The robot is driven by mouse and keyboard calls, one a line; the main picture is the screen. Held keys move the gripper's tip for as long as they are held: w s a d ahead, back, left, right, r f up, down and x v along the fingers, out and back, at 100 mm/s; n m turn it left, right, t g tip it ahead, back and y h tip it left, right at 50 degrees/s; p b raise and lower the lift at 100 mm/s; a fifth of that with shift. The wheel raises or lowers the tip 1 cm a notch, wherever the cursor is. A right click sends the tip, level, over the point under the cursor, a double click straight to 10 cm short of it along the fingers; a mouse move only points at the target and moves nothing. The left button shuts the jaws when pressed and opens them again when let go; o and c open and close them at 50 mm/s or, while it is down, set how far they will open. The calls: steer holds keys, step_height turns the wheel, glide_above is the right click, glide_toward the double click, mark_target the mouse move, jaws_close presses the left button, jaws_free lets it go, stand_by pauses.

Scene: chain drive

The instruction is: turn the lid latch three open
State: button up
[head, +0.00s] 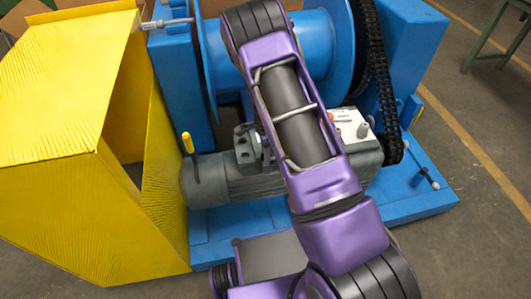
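My purple arm reaches from the bottom right up across the middle of the head view, and I cannot make out a gripper at its end. A yellow guard or lid (60,85) stands on the left, with an open dark side facing the machine. A metal rod-like fitting (165,23) sticks out at the top, between the yellow guard and the blue frame. A yellow-handled lever (189,146) stands upright by the grey motor (235,182). I cannot tell which part is lid latch three.
A blue drum (313,40) and a black chain (376,65) stand behind my arm. A pale box with knobs (350,125) sits right of it. A small black-tipped rod (428,178) juts out at the right. Bare floor (470,235) lies to the right.

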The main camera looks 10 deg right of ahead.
steer(key=shift+r, duration=0.1)
step_height(320, 180, up, 17)
steer(key=p, duration=0.3)
steer(key=shift+r, duration=0.15)
stand_by(0.5)
